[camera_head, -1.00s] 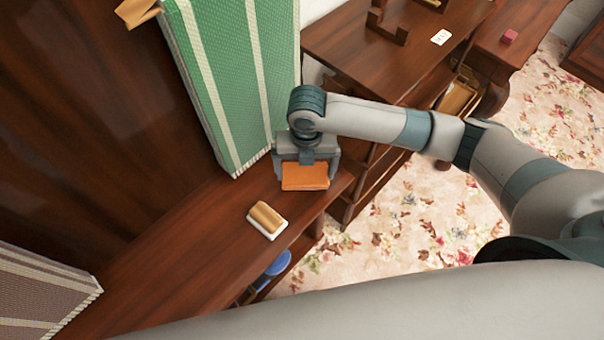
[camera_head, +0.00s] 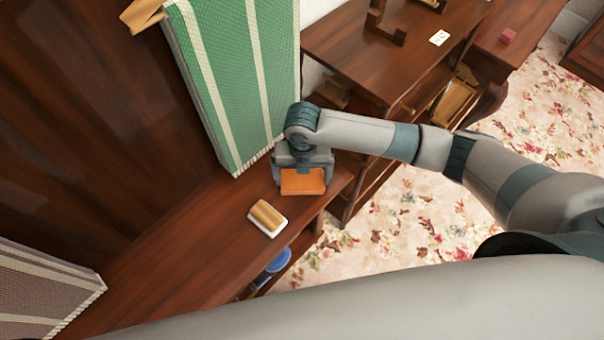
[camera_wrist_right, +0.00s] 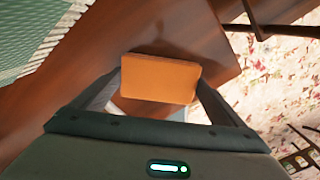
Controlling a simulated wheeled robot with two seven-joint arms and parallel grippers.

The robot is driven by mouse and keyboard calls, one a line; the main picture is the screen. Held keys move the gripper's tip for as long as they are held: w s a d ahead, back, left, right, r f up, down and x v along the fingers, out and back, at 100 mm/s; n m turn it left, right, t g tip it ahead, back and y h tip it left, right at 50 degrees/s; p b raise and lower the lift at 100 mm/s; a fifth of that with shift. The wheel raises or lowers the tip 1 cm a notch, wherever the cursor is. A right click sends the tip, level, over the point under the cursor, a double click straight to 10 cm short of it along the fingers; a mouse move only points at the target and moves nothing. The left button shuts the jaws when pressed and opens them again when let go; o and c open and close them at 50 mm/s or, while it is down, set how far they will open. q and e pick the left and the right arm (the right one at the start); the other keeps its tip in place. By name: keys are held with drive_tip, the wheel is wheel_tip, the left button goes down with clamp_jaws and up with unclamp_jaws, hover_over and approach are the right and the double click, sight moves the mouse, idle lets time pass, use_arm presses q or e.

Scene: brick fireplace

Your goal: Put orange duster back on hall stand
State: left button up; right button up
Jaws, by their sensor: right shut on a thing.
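The orange duster (camera_head: 302,181) is between the fingers of my right gripper (camera_head: 302,186), which is shut on it. The duster is over the right end of the hall stand's wooden top (camera_head: 195,235), beside the green striped cloth. In the right wrist view the orange duster (camera_wrist_right: 160,79) lies across both fingertips of the right gripper (camera_wrist_right: 160,88), with a pale part showing under it. I cannot tell whether the duster touches the wood. My left gripper is not in view.
A tan and white duster (camera_head: 267,218) lies on the top, left of and nearer than the gripper. A green striped cloth (camera_head: 235,80) hangs close behind the gripper. A brown striped cloth (camera_head: 45,290) is at lower left. A wooden desk (camera_head: 375,50) stands at upper right.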

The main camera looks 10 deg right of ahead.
sight(302, 178)
drive_tip(key=shift+f, duration=0.2)
drive_tip(key=o, duration=0.7)
drive_tip(key=shift+r, duration=0.1)
drive_tip(key=shift+r+b, duration=1.45)
drive_tip(key=shift+r, duration=4.7)
